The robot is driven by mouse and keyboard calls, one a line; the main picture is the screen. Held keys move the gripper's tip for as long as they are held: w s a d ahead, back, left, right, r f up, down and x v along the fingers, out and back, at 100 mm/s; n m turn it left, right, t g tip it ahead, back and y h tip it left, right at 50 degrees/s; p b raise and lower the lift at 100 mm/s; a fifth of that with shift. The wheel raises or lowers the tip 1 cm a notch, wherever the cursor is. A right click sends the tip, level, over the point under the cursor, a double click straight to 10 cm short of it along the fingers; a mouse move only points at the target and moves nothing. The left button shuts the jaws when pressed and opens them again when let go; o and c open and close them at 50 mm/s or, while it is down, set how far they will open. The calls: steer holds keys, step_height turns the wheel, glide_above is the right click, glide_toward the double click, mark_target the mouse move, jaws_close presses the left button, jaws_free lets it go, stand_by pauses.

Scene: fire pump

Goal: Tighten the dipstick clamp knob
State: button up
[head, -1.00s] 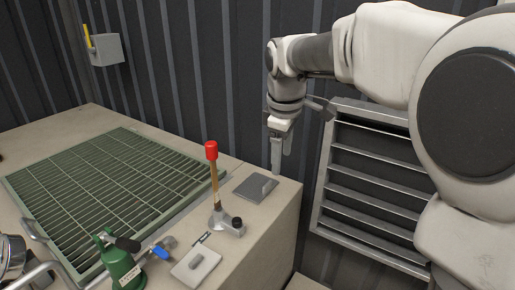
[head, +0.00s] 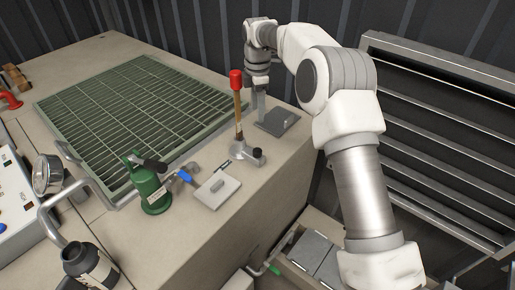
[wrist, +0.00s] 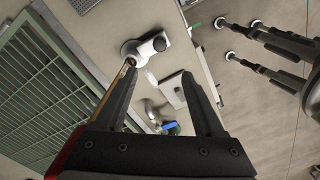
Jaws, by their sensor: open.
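The dipstick (head: 237,115) stands upright with a red cap (head: 236,79) on a brown stick. Its foot sits in a light grey clamp (head: 240,152) with a black knob (head: 257,155) on the right side. In the wrist view the clamp (wrist: 133,50) and knob (wrist: 160,43) lie beyond my fingertips, and the stick (wrist: 108,92) runs alongside my left finger. My gripper (wrist: 160,74) is open with nothing between its fingers. In the head view it (head: 260,106) points down behind and right of the stick, partly hidden by it.
A dark grey plate (head: 283,119) lies beside my gripper. A light plate with a small handle (head: 217,190), a blue-levered valve (head: 184,176) and a green bottle-like body (head: 151,190) stand nearer. The green grating (head: 110,105) is left. The bench edge drops off at right.

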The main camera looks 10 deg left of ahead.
mark_target(257, 150)
step_height(257, 150, down, 18)
steer(key=shift+r, duration=0.25)
stand_by(0.3)
jaws_close()
